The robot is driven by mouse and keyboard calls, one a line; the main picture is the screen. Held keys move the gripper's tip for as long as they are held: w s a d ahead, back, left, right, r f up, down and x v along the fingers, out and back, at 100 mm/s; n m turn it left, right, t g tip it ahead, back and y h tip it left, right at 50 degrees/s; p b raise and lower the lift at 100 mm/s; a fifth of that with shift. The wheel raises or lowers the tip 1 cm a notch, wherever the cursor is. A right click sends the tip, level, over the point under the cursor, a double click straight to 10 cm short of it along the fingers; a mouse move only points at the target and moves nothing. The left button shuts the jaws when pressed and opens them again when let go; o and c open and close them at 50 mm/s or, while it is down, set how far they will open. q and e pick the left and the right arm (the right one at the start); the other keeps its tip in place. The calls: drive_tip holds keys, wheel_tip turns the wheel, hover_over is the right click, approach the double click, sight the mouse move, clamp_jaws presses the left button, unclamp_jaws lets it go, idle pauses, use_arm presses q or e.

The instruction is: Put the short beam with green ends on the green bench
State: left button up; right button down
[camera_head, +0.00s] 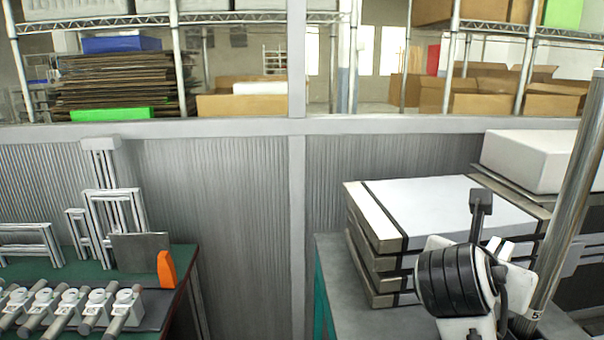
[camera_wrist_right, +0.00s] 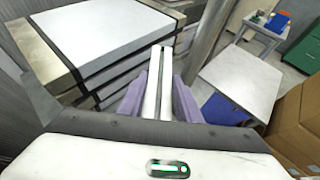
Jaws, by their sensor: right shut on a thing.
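In the right wrist view, my right gripper (camera_wrist_right: 158,105) is shut on a slim pale aluminium beam (camera_wrist_right: 153,78) with a lengthwise groove, gripped between its purple fingers. The beam's far end looks grey; its near end is hidden, and I see no green on it. In the head view, my right wrist is at the lower right, in front of a panel stack; the beam cannot be made out there. The green bench (camera_head: 183,256) stands at the lower left, well away from this arm. My left gripper is not in view.
On the green bench are aluminium frames (camera_head: 105,215), a grey plate (camera_head: 140,251), an orange piece (camera_head: 166,270) and a row of clamped rods (camera_head: 70,300). The strapped panel stack (camera_head: 375,245) and a metal post (camera_head: 570,190) are near my right arm. A gap separates the benches.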

drive_tip(key=s+a+f+n+t+y, duration=0.2)
drive_tip(key=s+a+f+n+y, duration=0.1)
drive_tip(key=s+a+f, duration=0.6)
drive_tip(key=s+f, duration=0.1)
drive_tip(key=s, duration=0.2)
drive_tip(key=shift+s+f, duration=0.15)
drive_tip(key=shift+s, duration=0.25)
drive_tip(key=shift+t, duration=0.3)
